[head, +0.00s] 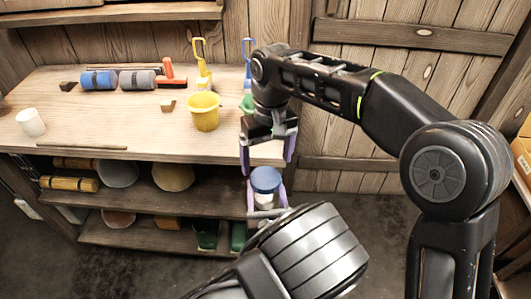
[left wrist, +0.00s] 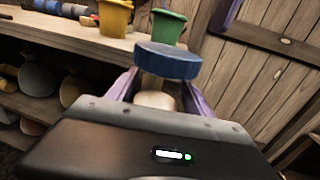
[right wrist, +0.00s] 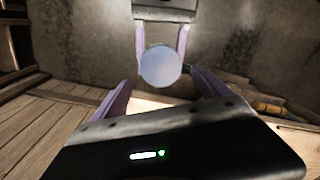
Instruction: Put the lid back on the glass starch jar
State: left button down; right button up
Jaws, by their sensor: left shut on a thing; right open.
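The glass starch jar (head: 265,199) has pale contents and stands in my left gripper (head: 267,204), whose purple fingers are shut on its sides. The jar is held in the air just off the shelf's right end. The blue lid (head: 265,179) is on top of the jar, and its side shows in the left wrist view (left wrist: 168,62). In the right wrist view the round lid top (right wrist: 160,66) lies ahead, between and beyond my fingers. My right gripper (head: 267,160) is open and empty above the lid, apart from it. Whether the lid is fully seated is unclear.
The wooden bench (head: 90,135) on the left carries a yellow bucket (head: 204,112), a green bucket (left wrist: 168,27), paint rollers (head: 138,80) and a white cup (head: 31,123). Shelves below hold pots and yellow rolls (head: 69,184). A plank wall stands behind.

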aim_at(265, 177)
jog(key=n, duration=0.1)
jog(key=r+n, duration=0.1)
jog(key=n, duration=0.1)
jog(key=r+n, duration=0.1)
jog(key=shift+s+a, duration=0.15)
jog(key=shift+a, duration=0.15)
jog(key=shift+s+a+r+n, duration=0.1)
jog(key=shift+r+n, duration=0.25)
jog(key=shift+n, duration=0.75)
jog(key=shift+d+n+h, duration=0.2)
jog(key=shift+n+h, duration=0.1)
jog(key=shift+n, duration=0.6)
jog(key=shift+f, duration=4)
